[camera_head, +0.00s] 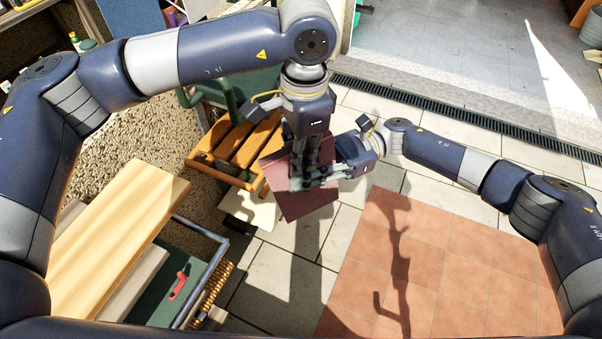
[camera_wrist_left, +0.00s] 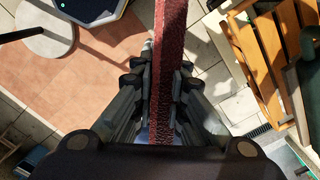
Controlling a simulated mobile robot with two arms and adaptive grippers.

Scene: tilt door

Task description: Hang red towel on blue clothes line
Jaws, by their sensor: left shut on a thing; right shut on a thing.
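The red towel (camera_head: 308,203), dark red and shaped like a flat panel, hangs in mid-air in front of me. My left gripper (camera_head: 304,172) comes down on it from above and is shut on it. In the left wrist view the towel (camera_wrist_left: 168,95) shows edge-on as a narrow band between the two fingers. My right gripper (camera_head: 318,178) reaches in from the right and is shut on the towel, close to the left gripper's fingertips. The grippers hide part of the towel. I cannot make out a blue clothes line in either view.
A slatted wooden bench (camera_head: 240,147) stands behind and left of the towel. A light wooden board (camera_head: 120,235) and a dark green box with a red handle (camera_head: 180,284) are at the lower left. Open tiled floor (camera_head: 440,265) lies to the right.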

